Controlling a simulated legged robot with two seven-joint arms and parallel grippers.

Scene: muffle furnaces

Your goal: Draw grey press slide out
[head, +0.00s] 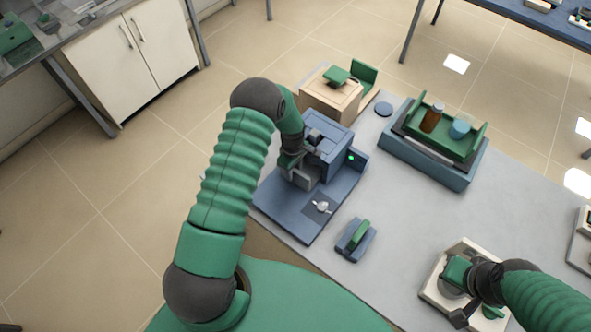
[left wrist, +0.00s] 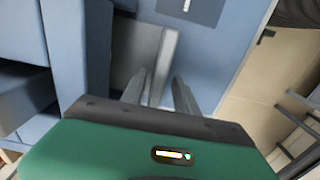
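A blue press (head: 330,150) stands on a blue base plate at the near left of the table. Its grey slide (head: 305,172) shows at the press's front left, partly hidden by my left gripper (head: 291,160). In the left wrist view, the slide (left wrist: 137,45) has an upright grey plate (left wrist: 166,62). My left gripper's fingers (left wrist: 160,92) are apart, one on each side of this plate, with a visible gap on the right. I cannot tell whether the left finger touches. My right gripper (head: 466,312) is low over a pale device at the lower right; its fingers are unclear.
A blue block with a green handle (head: 356,238) lies in front of the press. A blue tray (head: 440,165) with a brown bottle (head: 432,118) stands behind right, and a wooden box (head: 331,95) behind. The middle of the grey table (head: 410,215) is clear.

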